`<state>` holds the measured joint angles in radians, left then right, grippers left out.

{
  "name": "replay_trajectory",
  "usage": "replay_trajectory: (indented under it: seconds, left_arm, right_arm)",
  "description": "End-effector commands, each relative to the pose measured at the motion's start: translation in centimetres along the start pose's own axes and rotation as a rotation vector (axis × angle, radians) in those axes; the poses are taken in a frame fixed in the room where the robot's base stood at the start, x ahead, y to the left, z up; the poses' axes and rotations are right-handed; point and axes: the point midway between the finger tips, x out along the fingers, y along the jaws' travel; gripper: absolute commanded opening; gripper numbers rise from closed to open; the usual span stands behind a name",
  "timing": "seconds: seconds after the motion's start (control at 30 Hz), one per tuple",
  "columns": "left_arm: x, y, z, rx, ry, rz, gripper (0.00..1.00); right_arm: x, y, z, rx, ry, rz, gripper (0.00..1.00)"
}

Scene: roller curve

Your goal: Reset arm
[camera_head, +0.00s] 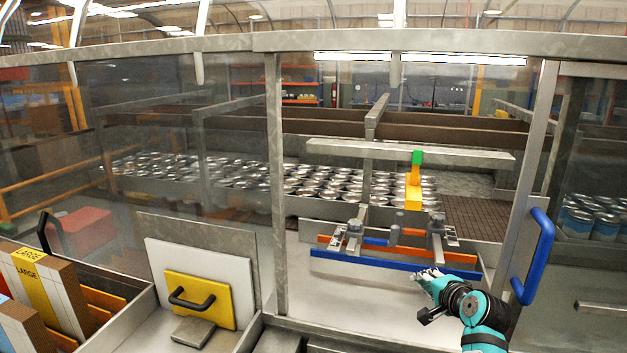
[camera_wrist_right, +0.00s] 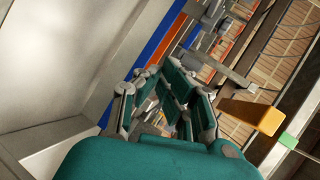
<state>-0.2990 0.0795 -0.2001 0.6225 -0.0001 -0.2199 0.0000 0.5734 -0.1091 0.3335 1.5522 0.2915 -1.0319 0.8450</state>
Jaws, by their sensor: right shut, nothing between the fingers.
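My right arm comes in at the lower right of the head view. Its teal and grey right gripper (camera_head: 430,275) is shut with nothing in it, just in front of the blue rail (camera_head: 395,262) of the roller guide. In the right wrist view the gripper's fingers (camera_wrist_right: 165,100) point toward the blue rail (camera_wrist_right: 165,38) and the orange rail (camera_wrist_right: 181,59). An orange-yellow lever (camera_head: 413,188) with a green top (camera_head: 417,157) stands behind the rails. My left gripper is not in view.
A machine frame with clear panels surrounds the space. A grey post (camera_head: 276,180) stands left of the arm, and a blue door handle (camera_head: 535,255) is close on its right. Many cans (camera_head: 240,175) fill the conveyor behind. A yellow plate (camera_head: 225,308) with a black handle is at lower left.

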Motion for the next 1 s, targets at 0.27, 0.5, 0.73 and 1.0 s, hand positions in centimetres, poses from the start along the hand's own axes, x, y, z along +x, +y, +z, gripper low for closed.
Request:
replay_trajectory:
  seconds: [0.27,0.5,0.73,1.0]
  left_arm:
    - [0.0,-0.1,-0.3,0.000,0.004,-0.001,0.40]
    - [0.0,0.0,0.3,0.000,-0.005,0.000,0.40]
    - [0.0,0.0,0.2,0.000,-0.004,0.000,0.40]
    - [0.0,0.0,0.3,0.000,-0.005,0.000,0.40]
  right_arm:
    - [-3.0,7.8,2.2,-0.241,-0.021,0.151,0.00]
    - [-9.8,18.3,6.7,-0.612,-0.133,0.364,0.00]
    - [-19.4,26.4,12.3,-0.979,-0.343,0.535,0.00]
    - [-26.9,30.1,15.9,-1.192,-0.528,0.605,0.00]
